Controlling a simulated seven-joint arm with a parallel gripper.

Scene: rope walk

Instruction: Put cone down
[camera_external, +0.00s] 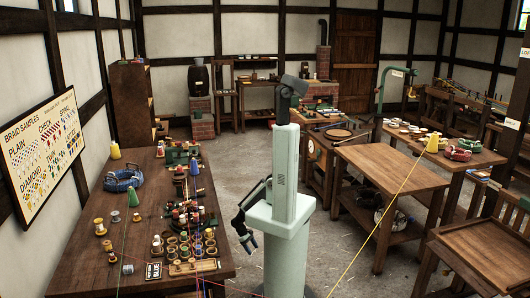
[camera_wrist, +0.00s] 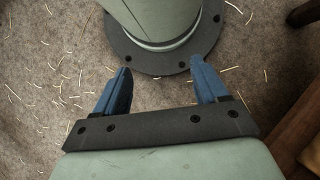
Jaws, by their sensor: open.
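A green cone (camera_external: 132,197) stands upright on the long left table (camera_external: 150,225). A yellow cone (camera_external: 115,150) stands farther back on the same table, behind the blue coil. Another yellow cone (camera_external: 432,142) is on the right-hand table, with a yellow line running from it to the floor. My gripper (camera_external: 250,243) hangs low beside my column, to the right of the left table and apart from every cone. In the wrist view my gripper (camera_wrist: 161,66) has its two blue fingers spread, with nothing between them. No cone shows in that view.
Spools and pots (camera_external: 185,230) crowd the right side of the left table. A blue coil (camera_external: 123,180) lies near its back. A bare-topped wooden table (camera_external: 390,165) stands to the right. The wrist view shows floor (camera_wrist: 50,60) with straw bits and a wooden edge (camera_wrist: 300,120) at right.

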